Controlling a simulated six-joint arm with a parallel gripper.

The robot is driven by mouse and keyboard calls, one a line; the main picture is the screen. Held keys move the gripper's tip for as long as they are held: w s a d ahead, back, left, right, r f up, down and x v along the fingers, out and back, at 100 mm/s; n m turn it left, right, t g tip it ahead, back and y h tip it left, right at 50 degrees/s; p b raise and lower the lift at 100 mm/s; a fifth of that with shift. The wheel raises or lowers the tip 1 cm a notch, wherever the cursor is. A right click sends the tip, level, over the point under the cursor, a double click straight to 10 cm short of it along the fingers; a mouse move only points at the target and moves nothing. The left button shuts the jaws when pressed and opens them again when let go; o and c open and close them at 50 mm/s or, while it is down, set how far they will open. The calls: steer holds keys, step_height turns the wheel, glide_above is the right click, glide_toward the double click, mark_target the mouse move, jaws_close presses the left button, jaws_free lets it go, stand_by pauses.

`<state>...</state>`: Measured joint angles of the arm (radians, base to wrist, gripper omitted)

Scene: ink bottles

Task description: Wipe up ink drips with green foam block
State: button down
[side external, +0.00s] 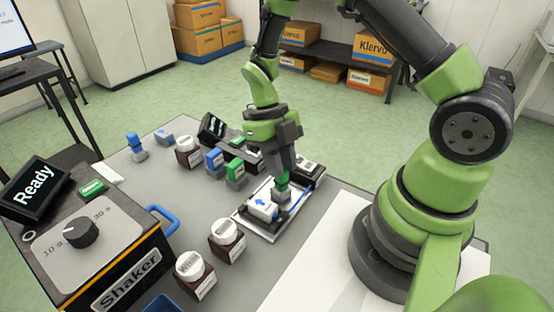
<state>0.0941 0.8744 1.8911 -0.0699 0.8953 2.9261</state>
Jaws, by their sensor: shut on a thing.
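My gripper (282,178) points down over a white-rimmed tray (244,222) and is shut on a small block with a green upper part (282,186) and a grey lower part. The block is at the tray, beside a white box with a blue arrow (262,206). I cannot tell whether its underside touches the surface. A blue streak (303,192) runs along the tray's right side; I cannot tell whether it is ink. No separate ink drips can be made out. A second green-and-grey block (236,171) stands on the table to the left.
Blue-and-grey blocks (214,160) and a brown bottle (188,151) stand behind left. Two brown bottles with white caps (227,238) (194,272) stand in front. The shaker (100,240) with its blue handle is at left. Grey table (150,185) is clear between.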

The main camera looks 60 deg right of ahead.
steer(key=shift+s, duration=0.95)
steer(key=shift+w+f, duration=0.1)
steer(key=shift+w, duration=1.95)
steer(key=shift+s, duration=2.1)
step_height(320, 180, up, 7)
